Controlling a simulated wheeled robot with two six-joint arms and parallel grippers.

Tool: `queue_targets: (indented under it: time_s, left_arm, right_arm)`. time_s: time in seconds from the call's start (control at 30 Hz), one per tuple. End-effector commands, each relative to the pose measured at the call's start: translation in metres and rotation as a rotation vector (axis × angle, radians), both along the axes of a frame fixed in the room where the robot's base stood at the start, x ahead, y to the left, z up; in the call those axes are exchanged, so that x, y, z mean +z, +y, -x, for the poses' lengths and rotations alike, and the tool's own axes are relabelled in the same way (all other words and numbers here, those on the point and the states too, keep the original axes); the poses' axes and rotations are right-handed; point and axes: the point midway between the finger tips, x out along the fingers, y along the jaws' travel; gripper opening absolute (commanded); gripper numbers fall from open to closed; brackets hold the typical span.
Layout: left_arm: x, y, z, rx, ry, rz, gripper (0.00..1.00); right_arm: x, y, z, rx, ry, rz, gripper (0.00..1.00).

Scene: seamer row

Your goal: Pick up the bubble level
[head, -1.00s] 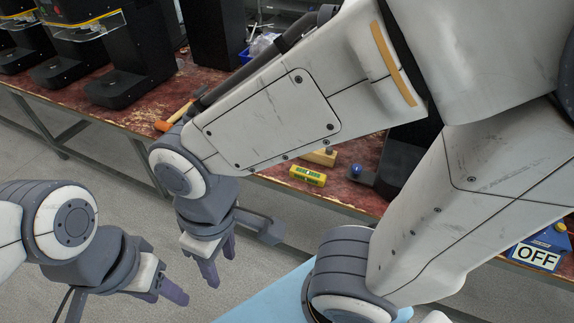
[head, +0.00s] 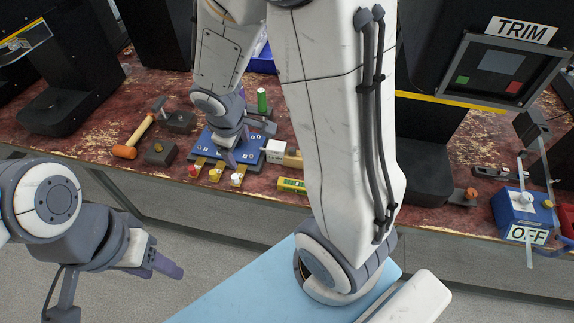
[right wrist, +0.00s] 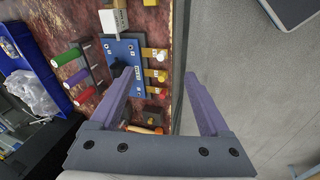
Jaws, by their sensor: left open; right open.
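A small yellow bar with green markings (head: 291,184), which looks like the bubble level, lies near the front edge of the red-brown bench in the head view. Part of its right end is hidden behind my right arm. My right gripper (head: 228,158) is open and empty above the blue board, to the left of the bar. In the right wrist view its two fingers (right wrist: 162,105) are spread wide with nothing between them. My left gripper (head: 166,268) is open and empty over the floor in front of the bench, at the lower left.
A blue board (head: 205,153) with colored knobs, a white box (head: 276,151), a wooden block (head: 293,160) and a green cylinder (head: 262,100) crowd the bench's middle. An orange-ended hammer (head: 137,138) lies left. A blue OFF box (head: 520,212) stands right.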

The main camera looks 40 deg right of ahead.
Motion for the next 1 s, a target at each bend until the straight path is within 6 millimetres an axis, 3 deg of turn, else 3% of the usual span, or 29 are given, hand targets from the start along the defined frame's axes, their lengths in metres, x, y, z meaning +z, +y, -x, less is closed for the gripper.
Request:
queue_targets:
  time_s: [0.03, 0.17, 0.23, 0.33, 0.5, 0.63, 1.0]
  left_arm:
    - [0.011, 0.0, 0.0, 0.0, 0.0, 0.0, 0.5]
    - [0.024, 0.0, 0.0, 0.0, 0.0, 0.0, 0.5]
    - [0.031, 0.0, 0.0, 0.001, 0.0, 0.0, 0.5]
    - [0.04, 0.0, 0.0, 0.001, 0.0, 0.0, 0.5]
    - [0.049, 0.0, 0.0, 0.001, 0.0, 0.0, 0.5]
    - [0.051, 0.0, 0.0, 0.001, 0.0, 0.0, 0.5]
    - [0.04, 0.0, 0.0, 0.0, 0.0, 0.0, 0.5]
  right_arm:
    - [-0.011, -0.036, -0.013, -0.009, 0.007, 0.015, 0.8]
    - [-0.051, -0.109, -0.028, 0.042, 0.004, -0.003, 0.8]
    - [-0.076, -0.141, -0.022, 0.072, 0.008, -0.047, 0.8]
    - [-0.109, -0.171, -0.001, 0.108, 0.005, -0.138, 0.8]
    - [-0.148, -0.189, 0.038, 0.149, -0.025, -0.296, 0.8]
    - [-0.162, -0.189, 0.055, 0.165, -0.046, -0.367, 0.8]
    - [-0.209, -0.176, 0.046, 0.175, -0.052, -0.388, 0.8]
